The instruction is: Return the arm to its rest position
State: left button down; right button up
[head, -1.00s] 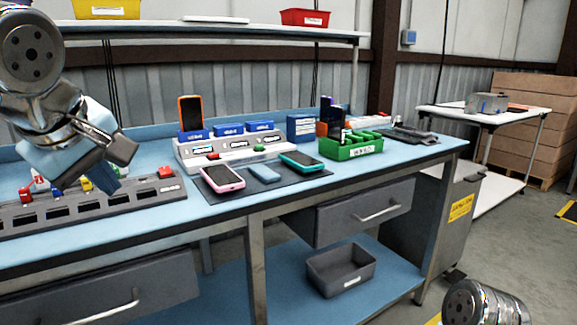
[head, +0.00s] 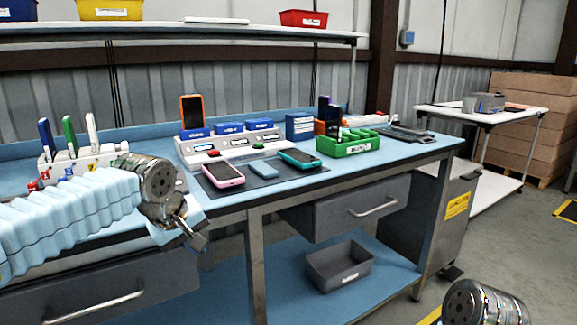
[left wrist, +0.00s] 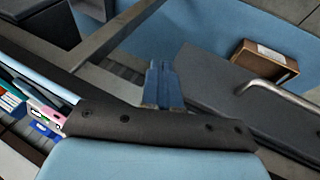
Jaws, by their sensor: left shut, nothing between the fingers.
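My left arm comes in from the left in the head view, its sleeve light blue and ribbed. My left gripper (head: 198,239) hangs in front of the bench's front edge, pointing down and to the right. In the left wrist view its blue fingers (left wrist: 163,84) are together with nothing between them. The drawer front and lower shelf lie beyond them. Of my right arm, only a metal wrist part (head: 484,303) shows at the bottom right of the head view; its fingers are out of view.
The blue-topped bench (head: 420,152) carries a charging station (head: 228,146) with an orange phone (head: 192,111), a pink phone (head: 223,174), a teal phone (head: 299,158) and a green crate (head: 347,147). A grey bin (head: 338,266) sits on the lower shelf. A drawer handle (head: 375,206) sticks out in front.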

pick_arm(q)
jog(key=s+d+f+m+g+h, duration=0.15)
jog(key=d+f, duration=0.25)
jog(key=f, duration=1.1)
jog(key=d+f+m+g+h, duration=0.1)
jog(key=d+f+m+g, duration=0.15)
jog(key=f, duration=1.15)
jog(key=s+d+f+m, duration=0.1)
jog(key=s+f, duration=1.9)
jog(key=f, duration=0.1)
jog(key=shift+s+d+g, duration=0.35)
jog(key=shift+s+g, duration=0.05)
jog(key=shift+r, duration=0.1)
